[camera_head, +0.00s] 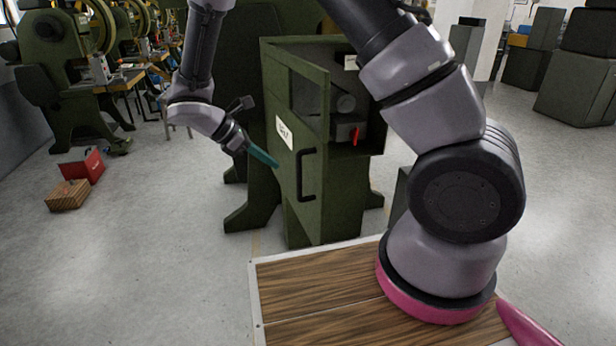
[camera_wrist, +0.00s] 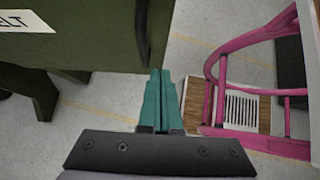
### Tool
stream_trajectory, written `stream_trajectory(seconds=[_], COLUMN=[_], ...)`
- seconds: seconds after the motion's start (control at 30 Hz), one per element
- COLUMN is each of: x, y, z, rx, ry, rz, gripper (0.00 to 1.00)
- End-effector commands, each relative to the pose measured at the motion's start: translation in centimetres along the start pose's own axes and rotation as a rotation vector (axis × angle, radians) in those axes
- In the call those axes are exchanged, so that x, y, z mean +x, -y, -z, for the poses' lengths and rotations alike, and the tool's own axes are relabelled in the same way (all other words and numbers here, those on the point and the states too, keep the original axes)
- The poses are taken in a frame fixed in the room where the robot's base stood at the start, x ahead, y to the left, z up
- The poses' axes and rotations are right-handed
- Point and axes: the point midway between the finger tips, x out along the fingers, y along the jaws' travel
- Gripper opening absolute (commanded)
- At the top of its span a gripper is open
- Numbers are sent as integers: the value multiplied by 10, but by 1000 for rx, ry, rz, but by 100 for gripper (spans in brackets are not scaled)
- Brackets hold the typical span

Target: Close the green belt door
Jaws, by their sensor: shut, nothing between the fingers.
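The green belt door (camera_head: 296,215) stands open in the head view, swung out from the front of the green machine housing (camera_head: 350,200). It has a white label (camera_head: 284,133) and a black vertical handle (camera_head: 306,174) near its free edge. My gripper (camera_head: 276,163) is shut and empty, its teal fingers pointing at the door's outer face, left of the handle. I cannot tell whether they touch it. In the wrist view the door (camera_wrist: 90,45) is at the upper left, with the handle (camera_wrist: 142,30) just left of and beyond my fingertips (camera_wrist: 160,72).
Inside the open housing a red part (camera_head: 356,134) shows. A red box (camera_head: 82,165) and a wooden crate (camera_head: 67,195) lie on the floor at the left. Green presses (camera_head: 60,60) stand at the back left. Grey floor (camera_head: 160,260) left of the door is clear.

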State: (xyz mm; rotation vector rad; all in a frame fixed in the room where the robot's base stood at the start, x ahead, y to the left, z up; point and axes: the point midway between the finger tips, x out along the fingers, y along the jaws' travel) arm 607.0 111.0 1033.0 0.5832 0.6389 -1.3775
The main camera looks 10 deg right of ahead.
Motion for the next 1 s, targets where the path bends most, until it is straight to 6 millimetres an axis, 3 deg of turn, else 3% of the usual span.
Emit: stream_trajectory(seconds=[0.23, 0.63, 0.8, 1.0], x=[24, 106, 122, 129], y=[0, 0, -1, -1], z=[2, 0, -18, -26], rx=[-17, -15, -14, -13], ry=[12, 11, 9, 8], rz=[-2, 0, -3, -3], gripper=[0, 0, 0, 0])
